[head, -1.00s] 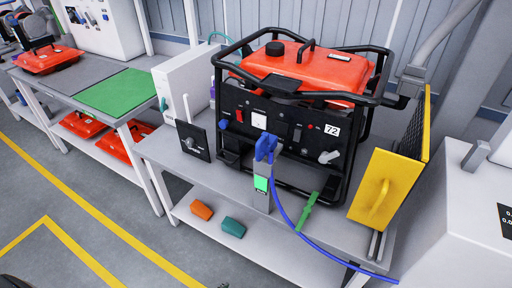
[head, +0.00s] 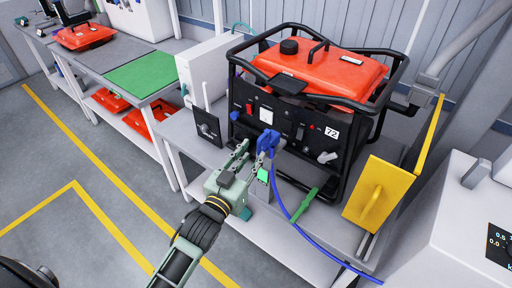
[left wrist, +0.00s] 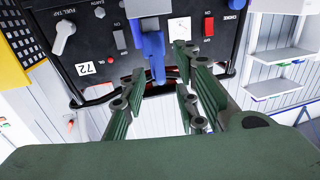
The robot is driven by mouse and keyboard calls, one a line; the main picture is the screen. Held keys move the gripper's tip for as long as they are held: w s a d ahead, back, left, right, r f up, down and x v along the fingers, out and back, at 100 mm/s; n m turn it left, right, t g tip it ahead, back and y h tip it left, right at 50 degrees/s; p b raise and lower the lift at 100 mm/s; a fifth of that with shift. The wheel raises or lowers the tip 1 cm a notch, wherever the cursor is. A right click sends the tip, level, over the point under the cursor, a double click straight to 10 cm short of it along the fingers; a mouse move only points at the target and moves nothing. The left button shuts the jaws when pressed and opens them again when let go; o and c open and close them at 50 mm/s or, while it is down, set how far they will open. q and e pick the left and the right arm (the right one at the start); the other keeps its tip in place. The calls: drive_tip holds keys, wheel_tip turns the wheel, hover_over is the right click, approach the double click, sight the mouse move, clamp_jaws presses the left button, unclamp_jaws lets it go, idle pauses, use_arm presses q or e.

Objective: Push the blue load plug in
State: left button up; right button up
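The blue load plug (head: 267,143) is at the front panel of the black-framed generator (head: 333,143), with a blue cable hanging from it. In the left wrist view the plug (left wrist: 154,55) stands upright in front of the panel, beyond my fingers. I cannot tell how deep it sits. My left gripper (head: 250,156) is open and just left of and in front of the plug. In the left wrist view its green fingers (left wrist: 160,85) are apart, with the plug's lower end near the gap between their tips. My right gripper is out of view.
A green handle (head: 304,206) lies on the bench at the front right. A yellow panel (head: 377,197) stands right of the generator, and a small dark upright panel (head: 208,127) stands left of it. The blue cable (head: 302,232) runs down to the right.

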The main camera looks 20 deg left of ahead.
sight(258, 148)
use_arm(q)
drive_tip(key=shift+w+d, duration=0.2)
drive_tip(key=shift+w, duration=0.65)
drive_tip(key=shift+w+d, duration=0.15)
drive_tip(key=shift+w, duration=0.7)
clamp_jaws()
